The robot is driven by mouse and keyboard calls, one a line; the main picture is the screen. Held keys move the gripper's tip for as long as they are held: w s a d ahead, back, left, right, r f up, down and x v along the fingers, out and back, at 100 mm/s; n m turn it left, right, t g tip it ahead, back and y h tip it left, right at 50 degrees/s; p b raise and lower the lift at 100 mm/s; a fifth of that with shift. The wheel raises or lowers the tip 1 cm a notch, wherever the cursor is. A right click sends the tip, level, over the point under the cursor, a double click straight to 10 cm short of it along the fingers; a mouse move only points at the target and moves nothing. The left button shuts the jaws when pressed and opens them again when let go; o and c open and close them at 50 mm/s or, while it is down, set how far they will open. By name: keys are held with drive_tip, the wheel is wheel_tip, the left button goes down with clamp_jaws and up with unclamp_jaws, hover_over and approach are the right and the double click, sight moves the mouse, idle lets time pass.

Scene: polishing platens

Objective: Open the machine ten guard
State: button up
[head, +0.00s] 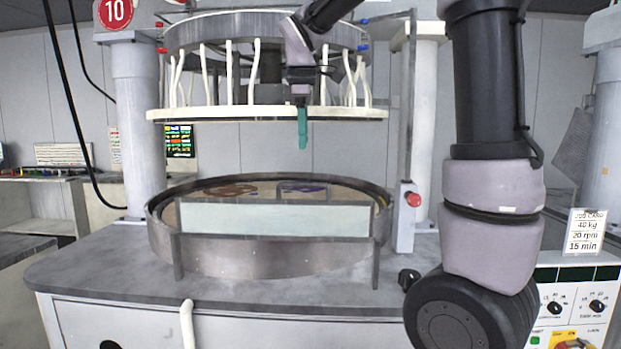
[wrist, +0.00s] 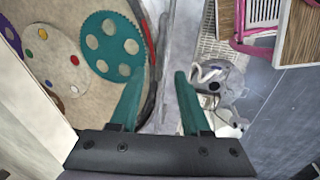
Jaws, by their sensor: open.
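The machine ten guard (head: 275,220) is a pale, flat, upright panel held between two grey posts at the front of the round basin (head: 240,262). A red sign with 10 (head: 115,12) hangs at the top left. My gripper (head: 303,145) points down in front of the raised upper plate, above the guard and apart from it. In the wrist view my gripper (wrist: 157,85) shows two teal fingers spread with nothing between them. The basin's rim shows beyond them. I cannot tell whether a white slab (wrist: 28,115) at the left there is the guard.
The upper plate (head: 265,114) hangs over the basin with several white hoses. A post with a red button (head: 413,199) stands right of the basin. A control panel (head: 575,305) is at the lower right. A teal disc with holes (wrist: 113,45) lies in the basin.

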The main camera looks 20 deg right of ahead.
sight(304, 184)
drive_tip(key=f, duration=0.3)
drive_tip(key=w+f, duration=0.1)
drive_tip(key=f, duration=0.3)
drive_tip(key=w+f, duration=0.1)
drive_tip(key=f, duration=0.2)
drive_tip(key=shift+d+f, duration=0.25)
drive_tip(key=shift+d, duration=0.1)
clamp_jaws()
drive_tip(key=shift+r, duration=0.1)
idle(0.8)
